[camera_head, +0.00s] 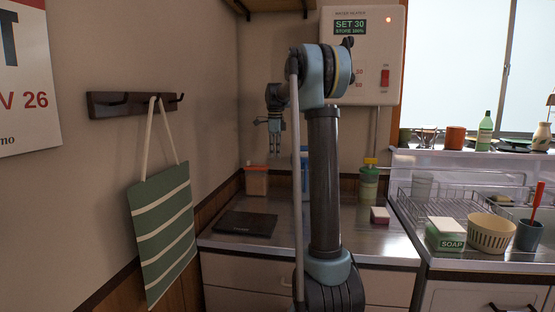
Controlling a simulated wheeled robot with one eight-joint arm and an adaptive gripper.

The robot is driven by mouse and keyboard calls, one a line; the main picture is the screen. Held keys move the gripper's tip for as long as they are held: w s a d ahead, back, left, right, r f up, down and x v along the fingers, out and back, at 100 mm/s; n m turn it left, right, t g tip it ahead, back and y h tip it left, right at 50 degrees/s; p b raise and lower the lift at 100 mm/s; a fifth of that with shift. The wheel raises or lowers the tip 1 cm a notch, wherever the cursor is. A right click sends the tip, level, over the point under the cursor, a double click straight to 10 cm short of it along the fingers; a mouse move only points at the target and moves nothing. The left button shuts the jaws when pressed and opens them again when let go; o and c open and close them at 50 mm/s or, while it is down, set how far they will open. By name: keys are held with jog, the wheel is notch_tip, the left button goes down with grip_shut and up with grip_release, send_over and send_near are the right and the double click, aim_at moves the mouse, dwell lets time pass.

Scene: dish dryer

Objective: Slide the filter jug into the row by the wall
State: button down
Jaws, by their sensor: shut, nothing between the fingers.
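A blue-and-pale item (305,170), which looks like the filter jug, stands at the back of the steel counter (285,238). My arm's column hides much of it, so I cannot tell its full shape. My gripper (275,153) points down above the back of the counter, between the container and the blue item in the picture. It is shut and empty, and appears apart from both.
A dark flat board (245,223) lies on the counter's left. A small red-and-white block (380,215) sits to the right. A wire dish rack (440,203), soap box (445,234) and cream basket (490,233) are farther right. A striped bag (162,230) hangs on the left wall.

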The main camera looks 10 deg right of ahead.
jog(key=d+f, duration=0.4)
jog(key=f, duration=0.4)
jog(key=shift+s, duration=0.45)
jog(key=shift+d, duration=0.15)
jog(key=shift+s+d, duration=0.25)
jog(key=shift+d, duration=0.7)
